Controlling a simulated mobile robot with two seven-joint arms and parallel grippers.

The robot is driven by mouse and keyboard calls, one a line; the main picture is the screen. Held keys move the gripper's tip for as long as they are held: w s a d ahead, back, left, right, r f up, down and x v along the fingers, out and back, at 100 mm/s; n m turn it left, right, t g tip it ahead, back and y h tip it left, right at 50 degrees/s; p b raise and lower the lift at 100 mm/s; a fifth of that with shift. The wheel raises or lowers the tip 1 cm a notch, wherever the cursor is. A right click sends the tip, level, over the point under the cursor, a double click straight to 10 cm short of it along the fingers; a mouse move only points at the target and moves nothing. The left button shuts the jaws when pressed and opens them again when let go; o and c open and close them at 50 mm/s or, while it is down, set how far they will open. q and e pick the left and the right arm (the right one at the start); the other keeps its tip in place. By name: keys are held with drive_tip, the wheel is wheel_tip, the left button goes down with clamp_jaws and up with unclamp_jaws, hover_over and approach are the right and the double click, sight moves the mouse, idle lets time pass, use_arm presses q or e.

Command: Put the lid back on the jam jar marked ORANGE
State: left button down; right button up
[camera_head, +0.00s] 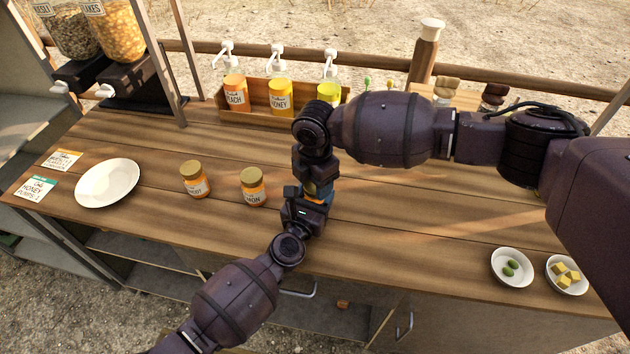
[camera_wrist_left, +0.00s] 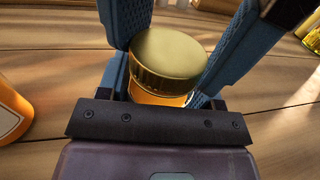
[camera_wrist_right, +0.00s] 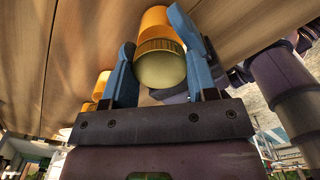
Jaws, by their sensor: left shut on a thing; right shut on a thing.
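An amber jam jar (camera_wrist_left: 158,97) stands between the fingers of my left gripper (camera_head: 308,203), which is shut on its body. A gold lid (camera_wrist_left: 168,55) sits on the jar's mouth and looks level; whether it is fully tight I cannot tell. My right gripper (camera_head: 316,180) comes down from above and is shut on the lid, its blue fingers on either side. In the right wrist view the lid (camera_wrist_right: 160,68) and the orange jar body (camera_wrist_right: 156,24) line up between the fingers. In the head view both grippers mostly hide the jar, and its label cannot be read.
Two lidded jam jars (camera_head: 195,180) (camera_head: 253,188) stand just left of my grippers, the nearer one's label ending in "MON". A white plate (camera_head: 107,183) lies farther left. A wooden box of pump bottles (camera_head: 257,117) stands behind. Small bowls (camera_head: 512,267) (camera_head: 567,275) sit at right.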

drive_tip(key=o, duration=1)
drive_tip(key=shift+r, duration=0.1)
drive_tip(key=shift+r, duration=2.15)
drive_tip(key=shift+c, duration=0.3)
